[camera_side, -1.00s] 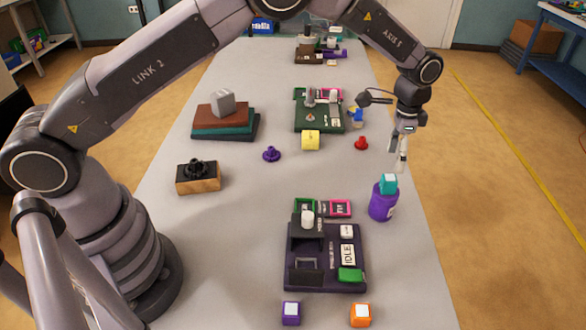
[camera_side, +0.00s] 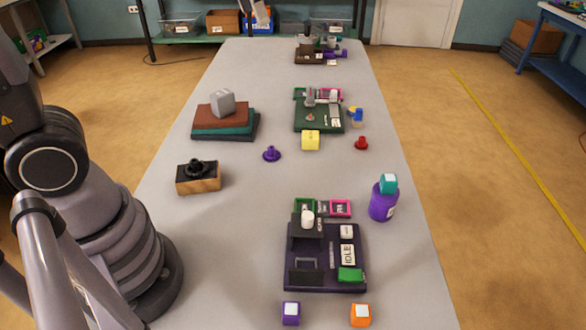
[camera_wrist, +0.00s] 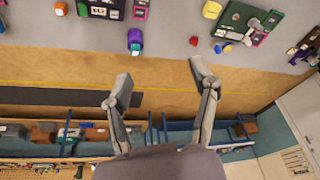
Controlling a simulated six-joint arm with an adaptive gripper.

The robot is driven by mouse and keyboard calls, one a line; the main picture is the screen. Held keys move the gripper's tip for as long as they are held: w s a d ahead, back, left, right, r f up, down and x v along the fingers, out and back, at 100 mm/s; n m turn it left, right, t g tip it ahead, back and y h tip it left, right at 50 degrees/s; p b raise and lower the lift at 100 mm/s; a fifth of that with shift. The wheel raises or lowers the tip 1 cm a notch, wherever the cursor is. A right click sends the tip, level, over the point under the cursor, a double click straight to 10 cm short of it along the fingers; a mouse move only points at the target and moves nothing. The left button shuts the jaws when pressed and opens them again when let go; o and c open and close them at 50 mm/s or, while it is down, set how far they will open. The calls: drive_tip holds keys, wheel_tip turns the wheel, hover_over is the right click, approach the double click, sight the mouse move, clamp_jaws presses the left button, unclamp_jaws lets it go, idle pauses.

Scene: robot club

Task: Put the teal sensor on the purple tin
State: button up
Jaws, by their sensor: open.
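The teal sensor (camera_side: 389,184) is a small cube with a pale top face. It rests on top of the upright purple tin (camera_side: 382,205), near the right edge of the table. My gripper (camera_wrist: 161,77) is open and empty, fingers spread, clear of the tin and sensor. In the side view I cannot clearly make out my gripper.
A dark purple panel (camera_side: 298,279) labelled IDLE stands left of the tin. A purple cube (camera_side: 291,313) and an orange cube (camera_side: 360,316) lie at the near end. A yellow block (camera_side: 310,141), red knob (camera_side: 361,143) and purple knob (camera_side: 271,153) stand farther back.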

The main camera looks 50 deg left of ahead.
drive_tip(key=s+a+f+n+t, duration=0.1)
drive_tip(key=s+a, duration=0.1)
drive_tip(key=s, duration=0.6)
drive_tip(key=s+a+f+n+t, duration=0.1)
drive_tip(key=s+a+f+n, duration=0.1)
drive_tip(key=s, duration=0.6)
drive_tip(key=shift+s+a+y, duration=0.2)
drive_tip(key=shift+a+y, duration=0.1)
drive_tip(key=shift+a, duration=0.05)
